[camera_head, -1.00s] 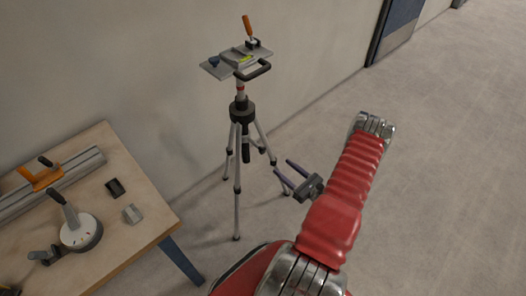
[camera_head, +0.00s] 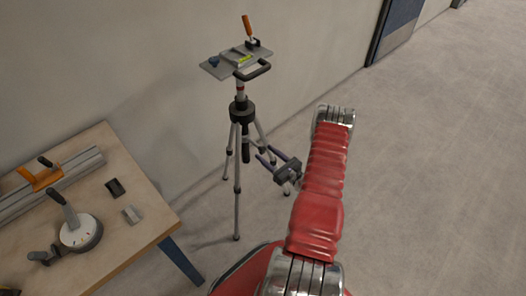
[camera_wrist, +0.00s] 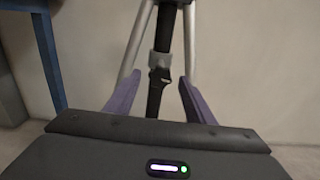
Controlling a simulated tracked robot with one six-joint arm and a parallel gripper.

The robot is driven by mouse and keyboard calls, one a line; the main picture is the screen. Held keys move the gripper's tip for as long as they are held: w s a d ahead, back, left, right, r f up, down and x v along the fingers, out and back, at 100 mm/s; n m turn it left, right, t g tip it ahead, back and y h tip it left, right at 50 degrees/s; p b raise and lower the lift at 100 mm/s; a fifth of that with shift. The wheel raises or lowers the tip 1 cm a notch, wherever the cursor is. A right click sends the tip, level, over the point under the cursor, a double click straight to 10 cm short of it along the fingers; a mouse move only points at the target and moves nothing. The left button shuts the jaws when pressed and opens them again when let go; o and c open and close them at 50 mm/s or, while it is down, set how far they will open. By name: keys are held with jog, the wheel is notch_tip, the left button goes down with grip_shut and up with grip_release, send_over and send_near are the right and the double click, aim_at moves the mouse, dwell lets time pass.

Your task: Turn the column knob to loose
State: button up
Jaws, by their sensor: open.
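A tripod (camera_head: 237,173) with grey legs and a black hub stands on the floor by the wall. It carries a plate at its top. My gripper (camera_head: 265,153) is low beside the tripod's right side, with two purple fingers pointing left toward it. In the wrist view my gripper (camera_wrist: 160,78) is open, its fingers apart with nothing clamped. The dark centre column (camera_wrist: 155,98) shows between the fingers, with a small black knob-like part (camera_wrist: 163,75) on it. I cannot tell which way that part is set. It appears ahead of the fingers, with no clear contact.
The tripod's plate (camera_head: 220,72) bears an orange-handled lever and a black handle. A wooden table (camera_head: 135,212) with a rail, a round gauge-like device and small blocks stands at the left. The wall is close behind the tripod. Open floor lies to the right.

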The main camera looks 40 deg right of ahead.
aim_at(264, 152)
jog(key=shift+w, duration=1.5)
jog(key=shift+c, duration=0.2)
jog(key=c, duration=1)
